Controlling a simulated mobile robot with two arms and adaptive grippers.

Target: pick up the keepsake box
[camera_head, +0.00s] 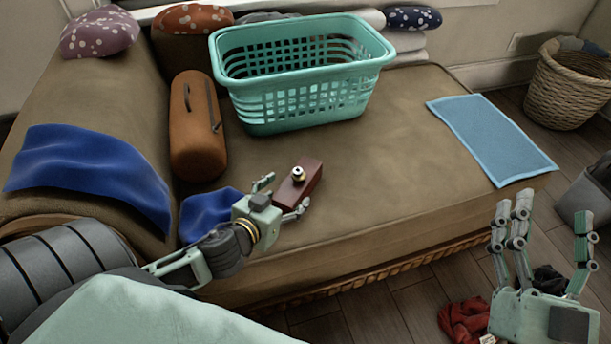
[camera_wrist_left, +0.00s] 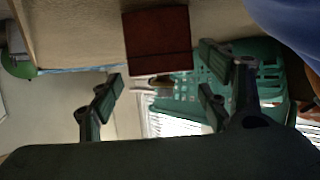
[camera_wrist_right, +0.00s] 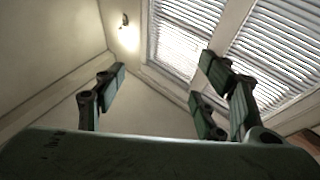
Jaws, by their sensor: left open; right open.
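In the left wrist view the box (camera_wrist_left: 158,40) sits between and just beyond the open fingers (camera_wrist_left: 160,95). I cannot tell whether a finger touches it. My right gripper (camera_head: 540,235) is open and empty, in front of the sofa at the right; the right wrist view shows only walls and windows beyond its fingers (camera_wrist_right: 160,95).
A teal laundry basket (camera_head: 300,85) stands behind the box on the sofa. A brown cylindrical bag (camera_head: 196,130) lies left of it. Blue cloths (camera_head: 90,170) and a light blue towel (camera_head: 490,135) lie on the sofa. A red cloth (camera_head: 465,322) is on the floor. The seat right of the box is clear.

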